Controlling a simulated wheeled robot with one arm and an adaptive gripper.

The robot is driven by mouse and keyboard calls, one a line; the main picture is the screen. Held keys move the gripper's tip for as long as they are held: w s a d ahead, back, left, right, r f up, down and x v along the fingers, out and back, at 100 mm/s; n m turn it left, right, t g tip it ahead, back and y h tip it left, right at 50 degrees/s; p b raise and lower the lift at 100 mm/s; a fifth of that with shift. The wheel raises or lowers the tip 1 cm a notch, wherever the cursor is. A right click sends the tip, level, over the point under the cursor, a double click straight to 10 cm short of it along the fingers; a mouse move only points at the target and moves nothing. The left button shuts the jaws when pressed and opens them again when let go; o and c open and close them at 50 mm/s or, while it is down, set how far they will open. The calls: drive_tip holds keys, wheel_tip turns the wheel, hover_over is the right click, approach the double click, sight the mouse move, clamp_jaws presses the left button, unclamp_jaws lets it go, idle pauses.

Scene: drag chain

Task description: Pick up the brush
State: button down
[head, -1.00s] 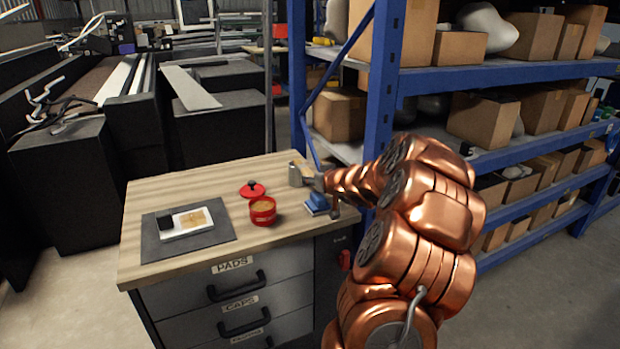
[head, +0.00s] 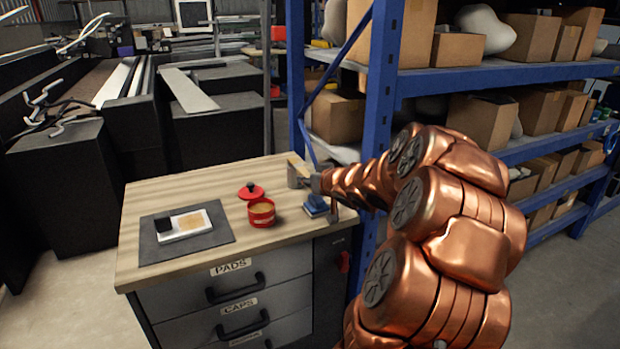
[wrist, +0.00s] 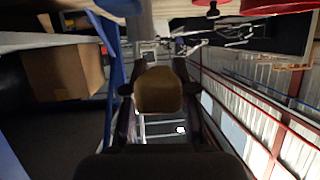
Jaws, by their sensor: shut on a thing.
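The brush shows as a tan, wooden-looking piece (wrist: 160,90) between the two dark fingers of my gripper (wrist: 159,97) in the wrist view. My gripper is shut on it. In the head view my gripper (head: 312,181) is at the back right corner of the wooden worktop, beside a small grey cup (head: 297,178). A thin tan part of the brush (head: 296,160) shows at the cup's top. The brush's lower end is hidden, and I cannot tell whether it is inside the cup.
A red tin (head: 261,213), its red lid (head: 250,191) and a blue block (head: 316,205) stand on the worktop (head: 180,190). A white tray (head: 199,233) lies on a grey mat (head: 160,250). A blue shelf post (head: 378,100) stands close behind my arm.

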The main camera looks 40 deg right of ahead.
drive_tip(key=s+a+b, duration=0.1)
drive_tip(key=s+a, duration=0.5)
drive_tip(key=a, duration=0.1)
drive_tip(key=shift+r, duration=0.45)
drive_tip(key=shift+w+a, duration=0.1)
drive_tip(key=shift+a, duration=0.05)
